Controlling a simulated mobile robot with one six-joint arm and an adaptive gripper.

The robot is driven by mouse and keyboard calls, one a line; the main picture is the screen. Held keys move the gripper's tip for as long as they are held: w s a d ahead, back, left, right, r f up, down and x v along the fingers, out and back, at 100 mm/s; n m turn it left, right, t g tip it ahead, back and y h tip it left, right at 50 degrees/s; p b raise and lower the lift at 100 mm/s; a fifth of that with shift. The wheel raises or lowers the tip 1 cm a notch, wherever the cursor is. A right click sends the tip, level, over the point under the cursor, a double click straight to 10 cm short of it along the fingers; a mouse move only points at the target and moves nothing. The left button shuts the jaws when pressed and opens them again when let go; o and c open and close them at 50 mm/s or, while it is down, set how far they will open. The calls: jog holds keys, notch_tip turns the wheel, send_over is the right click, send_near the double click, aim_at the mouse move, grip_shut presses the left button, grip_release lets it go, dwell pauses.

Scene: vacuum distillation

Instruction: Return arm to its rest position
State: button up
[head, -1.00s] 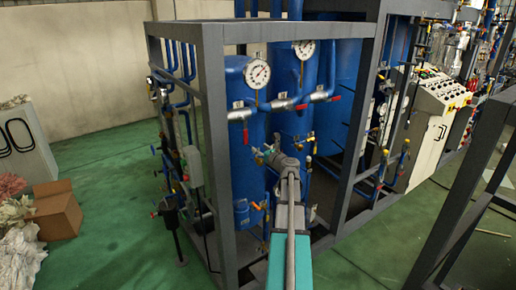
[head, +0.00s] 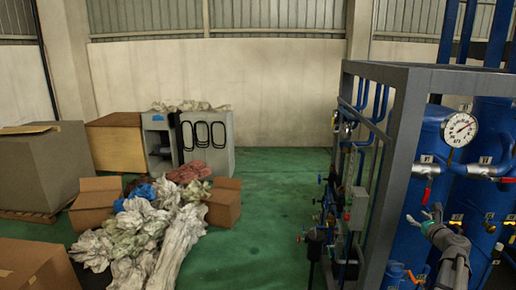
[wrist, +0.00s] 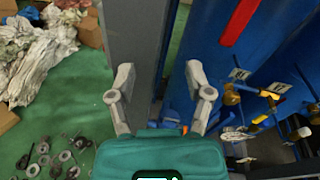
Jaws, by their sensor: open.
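My gripper (head: 432,214) shows at the lower right of the head view, in front of the blue tanks (head: 492,225). In the wrist view my gripper (wrist: 159,73) has its two grey fingers spread wide, with nothing between them. It is open and empty. A grey frame post (wrist: 137,40) of the rig stands beyond the fingers. Part of my arm shows below the gripper in the head view, and the rest is cut off by the picture's edge.
The rig's grey frame (head: 400,150) and small valves (wrist: 270,100) are close by. A pressure gauge (head: 459,129) sits above the gripper. Crumpled sheeting (head: 140,235) and cardboard boxes (head: 97,200) lie left. Green floor (head: 275,220) between is clear. Loose metal parts (wrist: 65,157) lie on the floor.

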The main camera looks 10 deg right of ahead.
jog(key=w+a+f+n+g+y+b, duration=0.15)
jog(key=a+f+n, duration=0.35)
jog(key=a, duration=0.6)
jog(key=w+a+f+n+g+y, duration=0.1)
jog(key=a+f+n+g+y, duration=0.2)
jog(key=a+n, duration=0.5)
jog(key=w+a+f+n+g+y+b, duration=0.1)
jog(key=w+a+f+n+g+y, duration=0.2)
jog(key=a, duration=1)
jog(key=s+a+f+n+g+h+b, duration=0.1)
jog(key=s+a+f+n+g, duration=0.3)
jog(key=s+a+n, duration=0.4)
jog(key=s+a+f+n+g+h+b, duration=0.1)
jog(key=s+a+f+n+g+h, duration=0.3)
jog(key=s+a+f+n, duration=0.3)
jog(key=shift+s+a+f+n+g+b, duration=0.2)
jog(key=shift+s+a+n+g+b, duration=0.4)
jog(key=shift+a+n, duration=2)
jog(key=shift+s+a+m+h, duration=0.15)
jog(key=shift+a+m+h, duration=0.1)
jog(key=shift+a+m, duration=0.35)
jog(key=shift+c, duration=0.6)
jog(key=shift+s, duration=0.1)
